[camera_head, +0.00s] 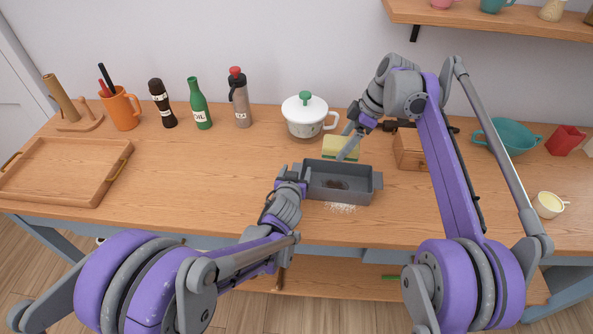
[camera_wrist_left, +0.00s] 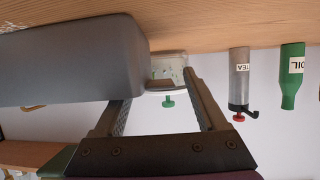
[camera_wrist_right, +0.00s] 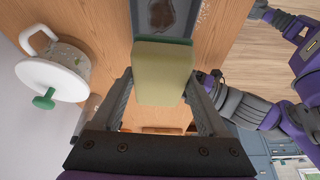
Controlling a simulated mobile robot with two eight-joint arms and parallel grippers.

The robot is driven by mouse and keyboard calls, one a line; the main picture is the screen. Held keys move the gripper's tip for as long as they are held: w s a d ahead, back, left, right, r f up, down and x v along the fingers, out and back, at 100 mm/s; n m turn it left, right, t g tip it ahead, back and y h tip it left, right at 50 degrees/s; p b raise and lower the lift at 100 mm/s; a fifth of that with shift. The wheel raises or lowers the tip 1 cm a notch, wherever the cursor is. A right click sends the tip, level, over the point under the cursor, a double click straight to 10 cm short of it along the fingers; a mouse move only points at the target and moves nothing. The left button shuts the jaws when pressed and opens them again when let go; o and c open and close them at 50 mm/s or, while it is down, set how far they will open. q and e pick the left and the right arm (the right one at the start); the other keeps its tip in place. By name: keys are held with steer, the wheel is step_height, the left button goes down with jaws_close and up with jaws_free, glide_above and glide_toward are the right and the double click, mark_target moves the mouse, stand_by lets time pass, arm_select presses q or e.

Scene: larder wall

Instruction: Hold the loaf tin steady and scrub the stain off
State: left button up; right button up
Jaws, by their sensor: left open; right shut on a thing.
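The grey loaf tin (camera_head: 361,190) stands on the wooden counter, with a dark brown stain (camera_head: 337,184) on its inside floor. The stain also shows in the right wrist view (camera_wrist_right: 161,13). My left gripper (camera_head: 294,174) is open at the tin's left end; in the left wrist view its fingers (camera_wrist_left: 160,95) are apart and the tin wall (camera_wrist_left: 75,60) is close by. Whether they touch it is unclear. My right gripper (camera_head: 349,150) is shut on a yellow sponge (camera_head: 341,145) with a green layer, just behind the tin.
White crumbs (camera_head: 341,208) lie before the tin. A white lidded pot (camera_head: 304,117) stands behind, a wooden box (camera_head: 410,150) to the right, and a teal bowl (camera_head: 511,136) further right. A wooden tray (camera_head: 62,170) is at the left. The counter between tray and tin is clear.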

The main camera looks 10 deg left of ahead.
arm_select(q)
steer(key=shift+w+f, duration=0.1)
steer(key=shift+w, duration=0.2)
jaws_close()
stand_by(0.6)
